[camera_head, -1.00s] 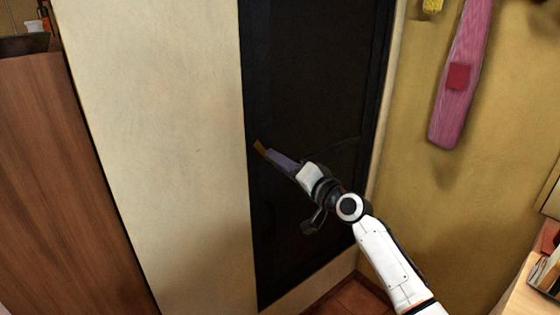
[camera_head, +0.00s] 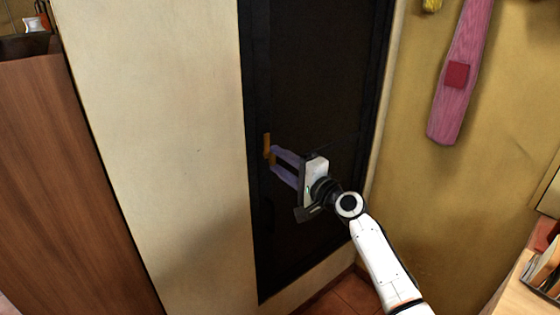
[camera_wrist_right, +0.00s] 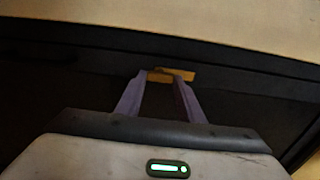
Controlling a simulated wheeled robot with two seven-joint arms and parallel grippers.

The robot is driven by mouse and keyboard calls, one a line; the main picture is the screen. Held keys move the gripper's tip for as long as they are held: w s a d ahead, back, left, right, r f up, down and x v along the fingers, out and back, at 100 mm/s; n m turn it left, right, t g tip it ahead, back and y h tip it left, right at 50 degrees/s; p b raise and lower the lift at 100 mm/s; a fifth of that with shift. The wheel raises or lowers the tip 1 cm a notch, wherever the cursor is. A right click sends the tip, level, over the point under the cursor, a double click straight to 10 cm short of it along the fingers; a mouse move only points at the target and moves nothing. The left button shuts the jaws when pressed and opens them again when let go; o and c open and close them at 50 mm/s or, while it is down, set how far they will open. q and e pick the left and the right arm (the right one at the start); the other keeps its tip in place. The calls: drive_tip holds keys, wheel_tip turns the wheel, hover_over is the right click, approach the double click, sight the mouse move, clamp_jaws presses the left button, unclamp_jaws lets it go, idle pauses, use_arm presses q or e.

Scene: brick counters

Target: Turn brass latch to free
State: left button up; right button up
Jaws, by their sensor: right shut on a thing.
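The brass latch (camera_head: 266,143) is a small orange-gold bar on the left edge of the black door (camera_head: 315,80). In the head view it stands about upright, roughly along the door edge. My right gripper (camera_head: 272,156) reaches it from the right, its two purple fingers one above the other and shut on the latch. In the right wrist view the latch (camera_wrist_right: 182,75) lies crosswise between the fingertips (camera_wrist_right: 161,77), one end sticking out to the right. The part between the fingertips is partly hidden. My left gripper is not in view.
A cream wall panel (camera_head: 160,140) stands left of the door, with a brown wooden cabinet (camera_head: 65,180) further left. A pink board (camera_head: 463,70) hangs on the yellow wall at right. A shelf with books (camera_head: 540,275) is at the lower right.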

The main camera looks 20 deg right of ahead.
idle(0.4)
drive_tip(key=o, duration=1.1)
drive_tip(key=shift+c, duration=0.2)
drive_tip(key=v, duration=1)
drive_tip(key=shift+s, duration=0.15)
